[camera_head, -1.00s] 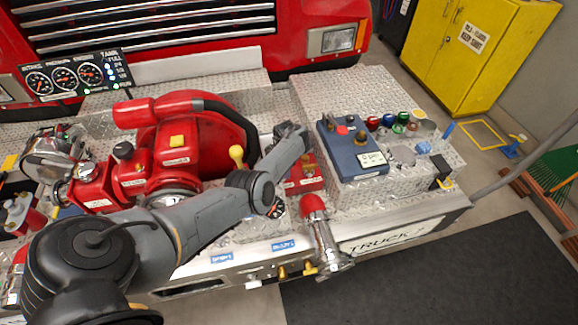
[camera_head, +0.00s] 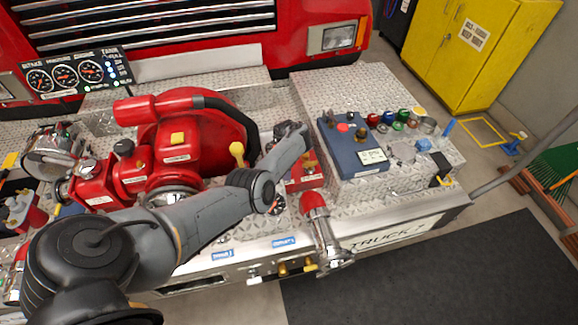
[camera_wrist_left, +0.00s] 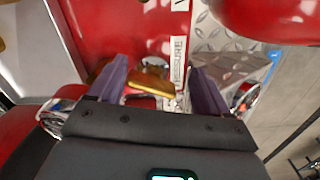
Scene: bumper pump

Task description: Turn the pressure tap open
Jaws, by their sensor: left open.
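In the left wrist view, a brass-yellow tap handle (camera_wrist_left: 150,82) lies between the two purple-grey fingers of my left gripper (camera_wrist_left: 159,73). The fingers are open, one on each side of it; I cannot tell whether either touches. A white label reading "PRESSURE" (camera_wrist_left: 179,60) stands beside the handle on a red body (camera_wrist_left: 120,30). In the head view, my left arm reaches over the truck deck towards a small red block with brass fittings (camera_head: 308,170). Its fingers cannot be made out there, and the arm covers part of the block. My right gripper is not in view.
The red pump (camera_head: 178,140) stands left of the block, with a yellow-knobbed lever (camera_head: 237,152) close to my arm. A blue box (camera_head: 355,145) is to the right. A red-capped chrome outlet (camera_head: 322,230) stands in front. A gauge panel (camera_head: 75,75) is at the back left.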

